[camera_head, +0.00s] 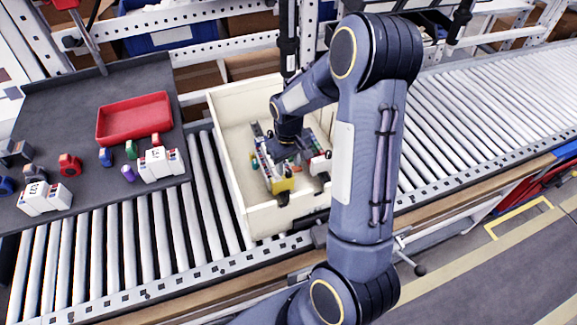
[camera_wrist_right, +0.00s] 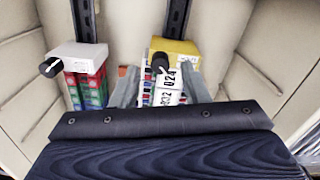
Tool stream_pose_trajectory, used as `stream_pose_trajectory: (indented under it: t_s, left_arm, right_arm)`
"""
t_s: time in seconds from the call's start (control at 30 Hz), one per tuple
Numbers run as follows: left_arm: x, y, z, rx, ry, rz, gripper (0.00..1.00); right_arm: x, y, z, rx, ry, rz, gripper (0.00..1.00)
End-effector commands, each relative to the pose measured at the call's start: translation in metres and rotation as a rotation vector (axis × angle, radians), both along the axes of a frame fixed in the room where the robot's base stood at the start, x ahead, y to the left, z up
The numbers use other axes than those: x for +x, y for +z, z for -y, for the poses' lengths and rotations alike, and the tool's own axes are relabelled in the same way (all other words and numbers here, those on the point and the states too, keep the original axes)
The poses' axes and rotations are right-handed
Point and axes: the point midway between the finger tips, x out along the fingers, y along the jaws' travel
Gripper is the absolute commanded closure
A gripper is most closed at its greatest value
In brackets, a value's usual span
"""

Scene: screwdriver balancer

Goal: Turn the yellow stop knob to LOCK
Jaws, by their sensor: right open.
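The yellow block (camera_head: 282,185) sits near the front of the cream bin in the head view. In the right wrist view the yellow block (camera_wrist_right: 182,47) is at the top centre, with a dark knob (camera_wrist_right: 160,62) standing in front of it. White labelled pieces marked 024 and 032 (camera_wrist_right: 168,92) lie just below the knob. My right gripper (camera_wrist_right: 160,88) is open, with one grey finger on each side of these pieces. In the head view my right gripper (camera_head: 287,150) points down into the bin, its fingertips partly hidden. My left gripper is not in view.
A white block with a black knob (camera_wrist_right: 78,56) tops red and green pieces left of the gripper. The bin's walls (camera_head: 235,195) surround the work. A grey tray (camera_head: 60,110) with a red dish (camera_head: 134,117) and small parts is at left; rollers at right are clear.

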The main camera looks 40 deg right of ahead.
Motion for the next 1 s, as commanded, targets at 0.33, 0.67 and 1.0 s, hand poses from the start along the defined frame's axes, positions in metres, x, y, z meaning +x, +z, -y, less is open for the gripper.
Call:
stream_pose_trajectory:
  t_s: [0.33, 0.67, 1.0]
  left_arm:
    - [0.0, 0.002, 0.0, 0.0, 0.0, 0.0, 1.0]
    - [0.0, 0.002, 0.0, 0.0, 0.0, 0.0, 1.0]
    - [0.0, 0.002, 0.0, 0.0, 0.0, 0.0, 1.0]
  right_arm:
    - [0.0, -0.02, 0.0, 0.0, -0.001, 0.0, 0.59]
    - [0.0, -0.02, 0.0, 0.0, -0.001, 0.001, 0.84]
    - [0.0, -0.02, 0.0, 0.001, 0.009, 0.001, 1.0]
